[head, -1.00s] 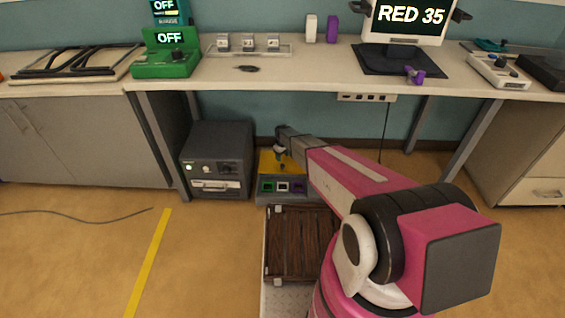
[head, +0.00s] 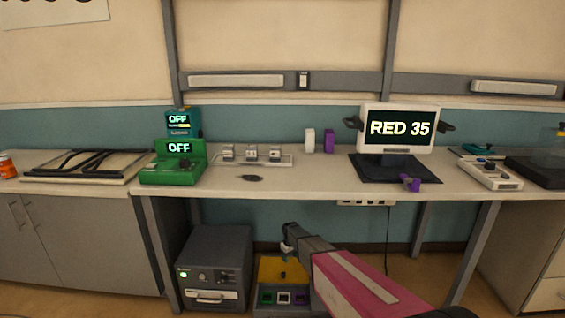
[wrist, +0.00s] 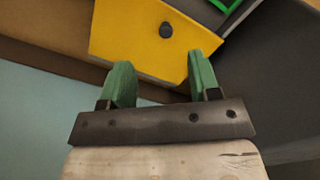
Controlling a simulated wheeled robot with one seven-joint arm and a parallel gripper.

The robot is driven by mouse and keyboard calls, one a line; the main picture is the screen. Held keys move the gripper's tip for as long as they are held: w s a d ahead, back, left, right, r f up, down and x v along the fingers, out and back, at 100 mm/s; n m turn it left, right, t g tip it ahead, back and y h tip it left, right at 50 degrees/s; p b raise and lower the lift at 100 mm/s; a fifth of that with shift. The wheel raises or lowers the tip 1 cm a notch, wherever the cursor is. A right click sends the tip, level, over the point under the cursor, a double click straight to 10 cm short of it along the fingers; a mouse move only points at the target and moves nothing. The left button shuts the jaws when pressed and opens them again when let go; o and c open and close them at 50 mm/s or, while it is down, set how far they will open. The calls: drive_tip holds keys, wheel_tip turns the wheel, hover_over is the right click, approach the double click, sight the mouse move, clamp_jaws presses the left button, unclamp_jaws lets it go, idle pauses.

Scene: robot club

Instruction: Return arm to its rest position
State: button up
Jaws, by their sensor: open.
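My gripper shows in the wrist view (wrist: 162,88) with its two green fingers apart and nothing between them. In the head view my pink arm reaches up from the bottom, and my gripper (head: 287,250) is at its far end, below the bench top. Beyond the fingers in the wrist view is a yellow panel (wrist: 135,38) with a dark knob (wrist: 166,30). The same yellow panel (head: 270,268) shows in the head view, on a low unit with green, white and purple squares, partly hidden by my arm.
A dark grey box (head: 218,262) with a green light stands left of the yellow panel, under the workbench (head: 300,182).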

drive_tip(key=s+d+r+m, duration=0.2)
drive_tip(key=s+d+r, duration=0.3)
drive_tip(key=s+r, duration=0.4)
drive_tip(key=s+d+r+m, duration=0.3)
drive_tip(key=s+d+r, duration=0.2)
drive_tip(key=s+r, duration=0.4)
drive_tip(key=s+d+r+m, duration=0.2)
drive_tip(key=s+d+r, duration=0.3)
drive_tip(key=s+r, duration=0.4)
drive_tip(key=s, duration=0.5)
drive_tip(key=shift+s, duration=0.15)
